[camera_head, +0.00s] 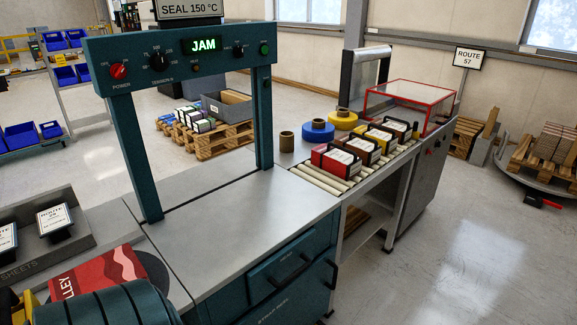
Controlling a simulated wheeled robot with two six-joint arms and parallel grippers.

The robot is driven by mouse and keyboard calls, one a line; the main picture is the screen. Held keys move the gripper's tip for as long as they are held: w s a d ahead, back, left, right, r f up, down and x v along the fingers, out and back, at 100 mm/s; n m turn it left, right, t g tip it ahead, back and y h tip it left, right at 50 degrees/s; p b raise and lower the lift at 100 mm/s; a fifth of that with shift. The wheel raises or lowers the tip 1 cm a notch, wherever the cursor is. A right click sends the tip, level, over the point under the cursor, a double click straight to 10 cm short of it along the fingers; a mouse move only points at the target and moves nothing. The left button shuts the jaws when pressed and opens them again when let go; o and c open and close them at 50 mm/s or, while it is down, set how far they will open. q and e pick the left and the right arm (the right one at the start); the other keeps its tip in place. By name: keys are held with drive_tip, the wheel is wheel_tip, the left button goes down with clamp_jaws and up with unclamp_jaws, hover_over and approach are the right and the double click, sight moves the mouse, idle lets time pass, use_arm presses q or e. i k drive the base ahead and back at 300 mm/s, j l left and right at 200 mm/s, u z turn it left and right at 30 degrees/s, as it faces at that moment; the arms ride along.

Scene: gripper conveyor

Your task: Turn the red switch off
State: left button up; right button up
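The red switch (119,71) is a round knob at the left end of the teal control panel (140,82), above the word POWER. Small marks stand on both sides of it, and its pointer is too small to read surely. A display (203,46) on the same panel is lit and reads JAM in green. A black dial (159,60) sits right of the red switch. Neither of my grippers can be made out in the head view, and nothing touches the switch.
The panel stands on two posts over a bare steel table (240,225). A red packet (100,285) lies at the lower left, near a ribbed teal object (105,308). A roller conveyor (322,178) with several boxed packs runs off to the right.

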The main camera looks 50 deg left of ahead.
sight(118, 71)
drive_tip(key=i+l, duration=0.1)
drive_tip(key=i, duration=0.65)
drive_tip(key=i+l+u, duration=0.1)
drive_tip(key=i, duration=0.7)
drive_tip(key=i+u, duration=0.2)
drive_tip(key=u, duration=0.25)
drive_tip(key=i+l+u, duration=0.1)
drive_tip(key=u, duration=0.35)
drive_tip(key=i+l+u, duration=0.25)
drive_tip(key=u, duration=0.2)
drive_tip(key=i+l+u, duration=0.2)
drive_tip(key=u, duration=0.25)
drive_tip(key=i+l+u, duration=0.1)
drive_tip(key=u, duration=0.35)
drive_tip(key=i+l+u, duration=0.2)
drive_tip(key=u, duration=0.2)
drive_tip(key=i+l+u, duration=0.2)
drive_tip(key=u, duration=0.25)
drive_tip(key=i+l+u, duration=0.1)
drive_tip(key=l+u, duration=0.15)
drive_tip(key=u, duration=0.15)
drive_tip(key=l+u, duration=0.25)
drive_tip(key=u, duration=0.2)
drive_tip(key=i+z, duration=0.15)
drive_tip(key=z, duration=0.2)
